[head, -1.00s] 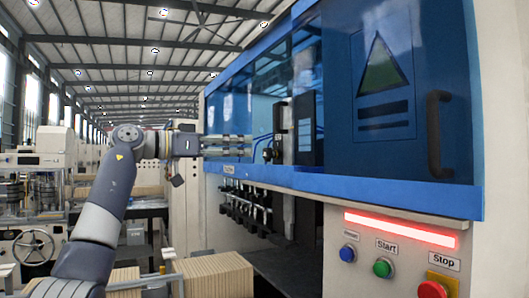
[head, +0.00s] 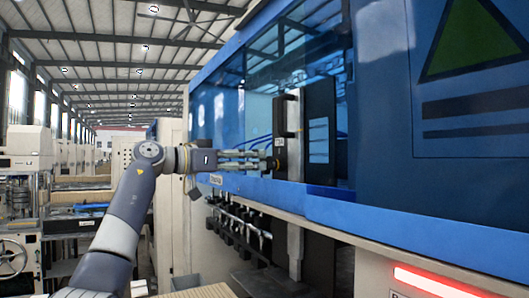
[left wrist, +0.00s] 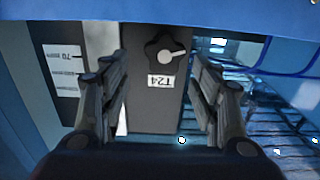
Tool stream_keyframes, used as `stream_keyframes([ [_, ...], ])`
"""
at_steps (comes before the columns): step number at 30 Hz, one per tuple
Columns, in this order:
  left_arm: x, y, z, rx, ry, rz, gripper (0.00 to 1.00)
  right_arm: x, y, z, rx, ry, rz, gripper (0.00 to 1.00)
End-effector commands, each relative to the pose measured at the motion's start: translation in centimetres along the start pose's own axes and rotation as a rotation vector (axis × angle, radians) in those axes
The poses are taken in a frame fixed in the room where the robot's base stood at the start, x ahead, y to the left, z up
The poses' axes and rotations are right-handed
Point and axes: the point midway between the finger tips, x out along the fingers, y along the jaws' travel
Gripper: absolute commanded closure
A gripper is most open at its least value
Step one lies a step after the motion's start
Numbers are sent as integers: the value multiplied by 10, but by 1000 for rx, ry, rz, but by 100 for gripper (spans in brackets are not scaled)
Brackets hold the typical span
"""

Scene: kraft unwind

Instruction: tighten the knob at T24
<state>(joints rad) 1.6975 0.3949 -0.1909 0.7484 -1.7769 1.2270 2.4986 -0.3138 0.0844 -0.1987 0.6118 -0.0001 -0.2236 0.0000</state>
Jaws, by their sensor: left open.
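In the left wrist view, a black lobed knob (left wrist: 155,58) with a light pointer mark sits on a dark panel (left wrist: 153,113). Just below it is a white label reading T24 (left wrist: 161,81), upside down. My left gripper (head: 268,160) is open, its two fingers on either side of the knob and label in the wrist view, with visible gaps. Whether the fingertips reach the knob's depth cannot be told. In the head view, the fingers point right at the dark module (head: 318,135), and the knob is not clear there. My right gripper is not in view.
The blue machine cover (head: 430,150) with its window fills the right. A blue ledge (head: 255,188) runs below the fingers, with several black fittings (head: 240,225) under it.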

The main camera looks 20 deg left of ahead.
Motion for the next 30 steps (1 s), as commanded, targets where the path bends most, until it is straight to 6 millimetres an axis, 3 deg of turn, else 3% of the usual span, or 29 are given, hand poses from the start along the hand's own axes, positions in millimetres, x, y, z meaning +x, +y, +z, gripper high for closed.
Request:
stream_keyframes([
  [1, 11, 0, -5, -5, -2, 2, 43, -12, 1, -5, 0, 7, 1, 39],
  [3, 23, 1, -4, -4, -3, 3, 43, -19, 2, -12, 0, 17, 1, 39],
  [10, 44, -1, -1, -3, -1, -1, 43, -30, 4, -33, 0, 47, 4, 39],
  [20, 48, -1, 1, -1, -1, -1, 43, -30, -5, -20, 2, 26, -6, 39],
  [26, 48, -1, 1, -1, -1, -1, 84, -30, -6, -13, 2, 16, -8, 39],
  [30, 48, -1, 1, 2, -1, -2, 84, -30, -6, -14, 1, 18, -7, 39],
])
